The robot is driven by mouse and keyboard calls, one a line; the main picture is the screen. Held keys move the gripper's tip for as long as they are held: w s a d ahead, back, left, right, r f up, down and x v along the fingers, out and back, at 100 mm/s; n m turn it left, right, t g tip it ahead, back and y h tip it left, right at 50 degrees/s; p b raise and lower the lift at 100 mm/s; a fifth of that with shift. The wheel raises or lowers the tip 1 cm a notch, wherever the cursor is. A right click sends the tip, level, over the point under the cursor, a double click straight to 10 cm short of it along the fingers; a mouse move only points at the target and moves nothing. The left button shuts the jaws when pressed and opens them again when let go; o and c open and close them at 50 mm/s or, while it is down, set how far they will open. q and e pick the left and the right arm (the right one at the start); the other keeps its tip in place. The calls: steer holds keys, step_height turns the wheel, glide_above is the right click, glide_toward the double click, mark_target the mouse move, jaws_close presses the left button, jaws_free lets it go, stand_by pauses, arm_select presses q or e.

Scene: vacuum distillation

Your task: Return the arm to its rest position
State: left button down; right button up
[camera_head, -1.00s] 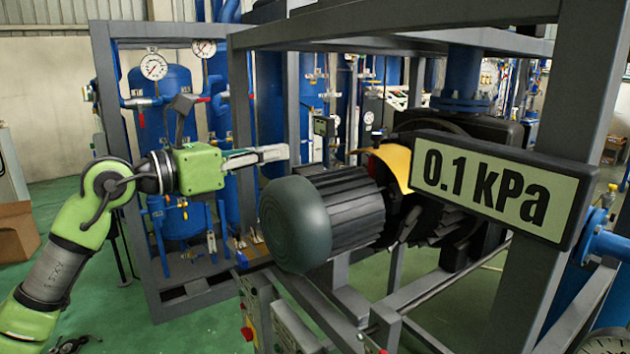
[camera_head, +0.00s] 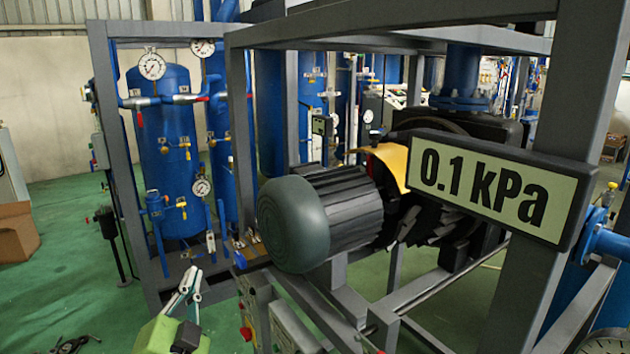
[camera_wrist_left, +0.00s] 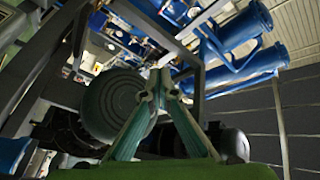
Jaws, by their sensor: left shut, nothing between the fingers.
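My left gripper (camera_head: 188,283) shows low in the head view, with its green body at the bottom edge and its fingers pointing up. It is shut and empty. Most of the left arm is below the head view. My right gripper is not in view.
The dark green pump motor (camera_head: 290,225) sits in a grey steel frame (camera_head: 240,130) bearing a "0.1 kPa" display (camera_head: 490,190). Blue tanks (camera_head: 165,140) with gauges stand behind. Green floor (camera_head: 75,240) is open at left; a cardboard box (camera_head: 15,232) lies at the edge.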

arm_select(q)
steer(key=s+f+n+g, duration=0.2)
steer(key=s+f+g, duration=0.15)
steer(key=f, duration=0.45)
steer(key=s+a+f+n+g, duration=0.1)
steer(key=s+f+g, duration=0.2)
steer(key=s+f, duration=0.3)
steer(key=s+f+n+g, duration=0.2)
steer(key=s+f+g, duration=0.15)
steer(key=f, duration=0.55)
steer(key=s+d+f+g+h, duration=0.1)
steer(key=s+f+g, duration=0.15)
steer(key=s, duration=0.45)
steer(key=s+d+f+n+g, duration=0.1)
steer(key=s+d+f+g, duration=0.1)
steer(key=s+f, duration=0.3)
steer(key=s+d+f+g+h, duration=0.1)
steer(key=s+f+g, duration=0.1)
steer(key=s, duration=0.6)
step_height(320, 180, down, 25)
steer(key=s+a+f+g, duration=0.2)
steer(key=s+a+f, duration=0.1)
steer(key=s+f, duration=1.4)
steer(key=shift+s+a+f, duration=0.15)
steer(key=shift+s, duration=0.45)
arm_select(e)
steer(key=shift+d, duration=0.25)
